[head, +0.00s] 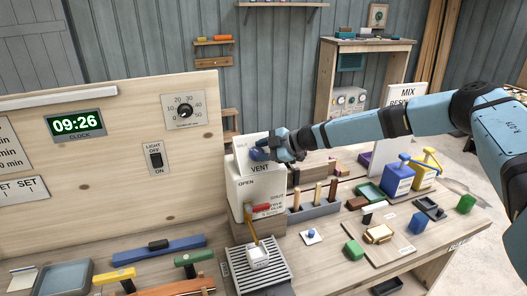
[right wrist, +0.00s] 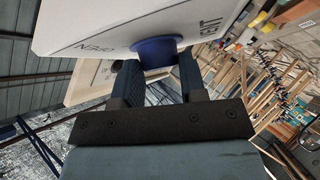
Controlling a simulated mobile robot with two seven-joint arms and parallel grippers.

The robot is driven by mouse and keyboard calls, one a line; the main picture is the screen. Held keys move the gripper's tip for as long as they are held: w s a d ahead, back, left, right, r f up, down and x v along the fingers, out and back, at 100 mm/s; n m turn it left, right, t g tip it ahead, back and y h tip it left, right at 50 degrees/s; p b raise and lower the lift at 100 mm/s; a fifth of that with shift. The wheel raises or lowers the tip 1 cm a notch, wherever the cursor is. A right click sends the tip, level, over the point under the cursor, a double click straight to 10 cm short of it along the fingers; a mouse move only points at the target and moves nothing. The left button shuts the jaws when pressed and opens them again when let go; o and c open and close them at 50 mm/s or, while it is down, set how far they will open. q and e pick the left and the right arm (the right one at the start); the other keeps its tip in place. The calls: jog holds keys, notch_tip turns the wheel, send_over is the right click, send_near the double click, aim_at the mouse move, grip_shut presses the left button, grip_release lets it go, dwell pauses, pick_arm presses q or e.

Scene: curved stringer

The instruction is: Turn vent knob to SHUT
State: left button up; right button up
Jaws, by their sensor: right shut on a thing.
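The blue vent knob (head: 257,155) sits on the upper face of a white box (head: 243,190) marked VENT and OPEN. Small lettering at the box's upper left is hard to read. My right gripper (head: 267,152) reaches in from the right and is shut on the knob. In the right wrist view, the knob (right wrist: 155,47) sits between the two fingertips of the gripper (right wrist: 157,70), against the white panel (right wrist: 105,22). The knob's pointer is hidden, so I cannot tell its setting. My left gripper is not in view.
Below the box, a small white cup (head: 258,258) stands on a slotted tray (head: 284,273). A grey rack (head: 316,209) with wooden-handled tools stands close on the right. Blue (head: 397,181) and yellow (head: 424,176) containers stand under my right arm. A wooden panel (head: 110,170) borders the left.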

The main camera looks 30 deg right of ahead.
jog(key=shift+a, duration=0.1)
jog(key=o, duration=0.9)
jog(key=shift+a, duration=0.1)
jog(key=v, duration=1.3)
jog(key=shift+s+d, duration=0.2)
jog(key=shift+s, duration=0.05)
jog(key=shift+r, duration=0.15)
